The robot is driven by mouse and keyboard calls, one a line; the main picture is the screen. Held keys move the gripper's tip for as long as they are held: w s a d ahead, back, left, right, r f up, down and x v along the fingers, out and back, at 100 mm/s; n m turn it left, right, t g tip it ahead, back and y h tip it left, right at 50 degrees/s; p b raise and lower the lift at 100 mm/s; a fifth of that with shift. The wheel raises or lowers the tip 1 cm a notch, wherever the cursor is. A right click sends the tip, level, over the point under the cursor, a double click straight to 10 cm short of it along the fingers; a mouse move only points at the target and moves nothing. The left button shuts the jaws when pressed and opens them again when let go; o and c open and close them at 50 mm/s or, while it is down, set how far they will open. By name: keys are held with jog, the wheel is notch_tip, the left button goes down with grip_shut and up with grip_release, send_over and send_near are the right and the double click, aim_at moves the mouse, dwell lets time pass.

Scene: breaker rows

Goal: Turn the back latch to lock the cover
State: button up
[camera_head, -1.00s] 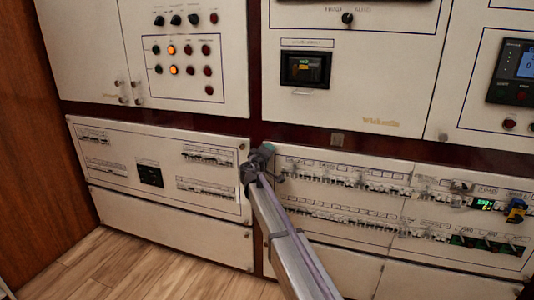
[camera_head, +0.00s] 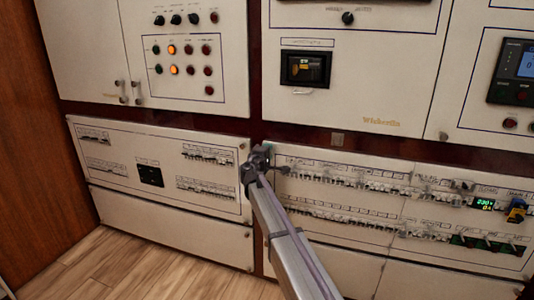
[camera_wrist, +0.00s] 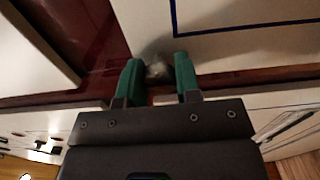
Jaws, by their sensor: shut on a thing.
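The latch (camera_wrist: 157,67) is a small rounded metal knob at the corner of a white cover panel (camera_wrist: 235,50) with a dark blue outline, seen in the wrist view. My gripper (camera_wrist: 158,74) has its two green fingers on either side of the knob and is shut on it. In the head view my gripper (camera_head: 265,150) is at the upper left corner of the right breaker panel (camera_head: 340,160) and hides the latch there. How far the latch is turned cannot be told.
A left breaker panel (camera_head: 120,150) lies beside my gripper. Rows of breakers (camera_head: 340,215) run to the right of my arm. Above are cabinets with knobs, lamps and a small display (camera_head: 305,68). The wooden floor (camera_head: 130,262) is clear at lower left.

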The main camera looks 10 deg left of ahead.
jog(key=o, duration=0.9)
jog(key=shift+o, duration=0.2)
jog(key=shift+s, duration=0.1)
jog(key=v, duration=1)
jog(key=shift+s, duration=0.3)
jog(key=shift+a, duration=0.15)
